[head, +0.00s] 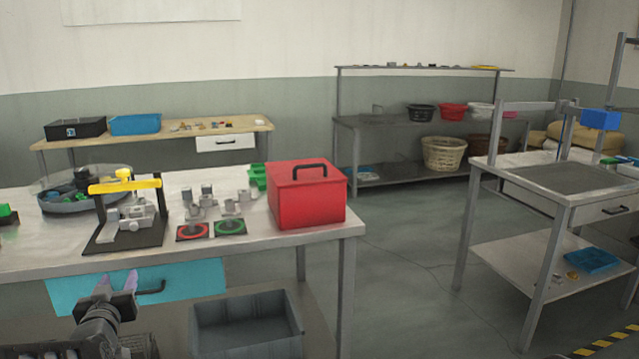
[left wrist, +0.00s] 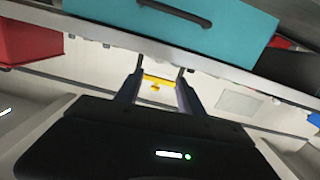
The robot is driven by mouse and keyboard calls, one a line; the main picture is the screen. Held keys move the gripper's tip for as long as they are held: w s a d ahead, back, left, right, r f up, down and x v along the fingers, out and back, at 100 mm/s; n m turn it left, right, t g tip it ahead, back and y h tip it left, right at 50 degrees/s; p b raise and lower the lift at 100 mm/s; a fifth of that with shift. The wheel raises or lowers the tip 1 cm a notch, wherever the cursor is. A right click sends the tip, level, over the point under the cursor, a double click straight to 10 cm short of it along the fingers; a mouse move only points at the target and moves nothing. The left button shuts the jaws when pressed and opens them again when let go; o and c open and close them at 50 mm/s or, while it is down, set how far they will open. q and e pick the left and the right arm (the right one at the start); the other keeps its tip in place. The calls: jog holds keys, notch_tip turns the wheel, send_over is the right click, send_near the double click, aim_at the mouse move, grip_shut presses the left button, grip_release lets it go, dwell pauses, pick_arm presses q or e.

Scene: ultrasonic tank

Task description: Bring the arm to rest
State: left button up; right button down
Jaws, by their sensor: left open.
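My left gripper (head: 118,284) comes in from the lower left in the head view. It is in front of the near table's teal drawer (head: 180,283), below the tabletop. In the left wrist view its two fingers (left wrist: 158,90) stand apart with nothing between them, and the teal drawer (left wrist: 190,25) shows above them. Whether the fingers touch the drawer front cannot be told. My right gripper is not in view.
The near table (head: 352,226) carries a red box (head: 306,200), a yellow-handled device (head: 125,215), a round tank (head: 60,200) and several metal parts. A grey bin (head: 245,325) stands under it. Open floor (head: 400,270) lies to the right, before another workbench (head: 545,200).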

pick_arm(q)
jog(key=s+d+f+g+h+p, duration=0.25)
jog(key=s+d+f, duration=0.25)
jog(key=d+f, duration=0.55)
jog(key=s+d+f+g+h+p, duration=0.1)
jog(key=s+d+f+g+h, duration=0.45)
jog(key=f, duration=0.85)
jog(key=s+d+f+m+g+h+p, duration=0.1)
jog(key=s+d+f+g+p, duration=0.2)
jog(key=s+d, duration=0.9)
jog(key=s+d+f+m+g+p, duration=0.1)
jog(key=s+d+f+g+p, duration=0.3)
jog(key=s+d, duration=0.7)
jog(key=s+f, duration=0.2)
jog(key=s, duration=0.2)
jog(key=shift+s+d+f+m+g+h, duration=0.2)
jog(key=shift+d+m+g+h, duration=0.1)
jog(key=shift+d+g+h, duration=0.1)
